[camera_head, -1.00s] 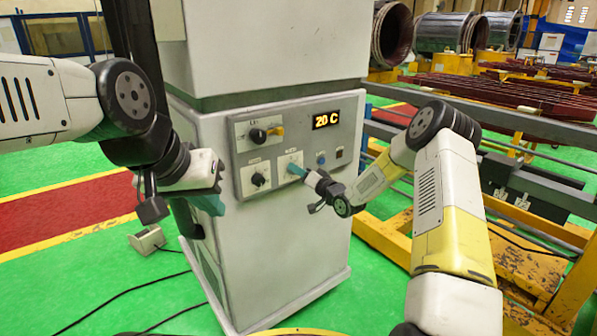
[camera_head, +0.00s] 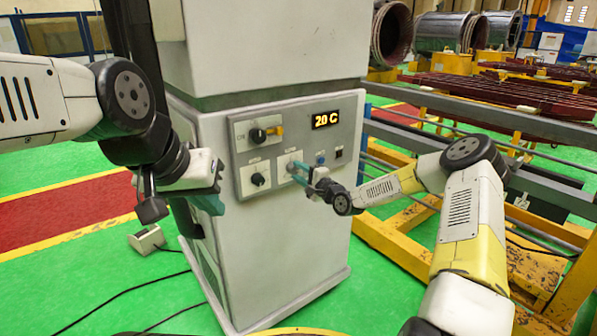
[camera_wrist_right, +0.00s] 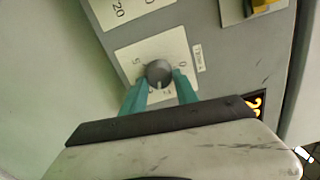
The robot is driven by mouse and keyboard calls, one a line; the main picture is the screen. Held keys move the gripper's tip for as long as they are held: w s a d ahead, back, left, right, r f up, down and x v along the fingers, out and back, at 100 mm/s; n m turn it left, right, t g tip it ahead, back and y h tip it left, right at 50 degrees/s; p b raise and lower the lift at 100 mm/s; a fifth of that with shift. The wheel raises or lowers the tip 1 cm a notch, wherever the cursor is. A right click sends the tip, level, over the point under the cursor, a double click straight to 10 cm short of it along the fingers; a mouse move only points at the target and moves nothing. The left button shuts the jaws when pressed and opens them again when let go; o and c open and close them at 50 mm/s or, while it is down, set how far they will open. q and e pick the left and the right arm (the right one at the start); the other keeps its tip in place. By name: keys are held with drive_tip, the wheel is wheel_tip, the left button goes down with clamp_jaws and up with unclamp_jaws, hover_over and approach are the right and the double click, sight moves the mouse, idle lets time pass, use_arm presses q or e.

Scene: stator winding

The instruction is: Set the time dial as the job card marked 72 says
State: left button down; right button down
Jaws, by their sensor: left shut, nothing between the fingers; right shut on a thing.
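The control panel (camera_head: 300,145) on the grey cabinet has two dials in its lower row. My right gripper (camera_head: 297,172) is at the right-hand dial (camera_head: 292,166). In the right wrist view its teal fingertips (camera_wrist_right: 160,88) lie on either side of that grey round dial (camera_wrist_right: 159,73), shut on it. The dial sits on a pale scale plate (camera_wrist_right: 128,58) with marks including 0 and 5; its small label is too blurred to read surely. My left gripper (camera_head: 207,204) hangs shut and empty left of the cabinet's front. I see no job card marked 72.
A yellow frame (camera_head: 400,250) stands right of the cabinet. Cables lie on the green floor.

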drive_tip(key=m, duration=0.4)
drive_tip(key=shift+f+m, duration=0.1)
drive_tip(key=shift+m, duration=0.3)
idle(0.4)
drive_tip(key=c, duration=0.9)
unclamp_jaws()
drive_tip(key=shift+c, duration=0.2)
drive_tip(key=v, duration=0.7)
drive_tip(key=shift+s+d, duration=0.25)
drive_tip(key=shift+s, duration=0.05)
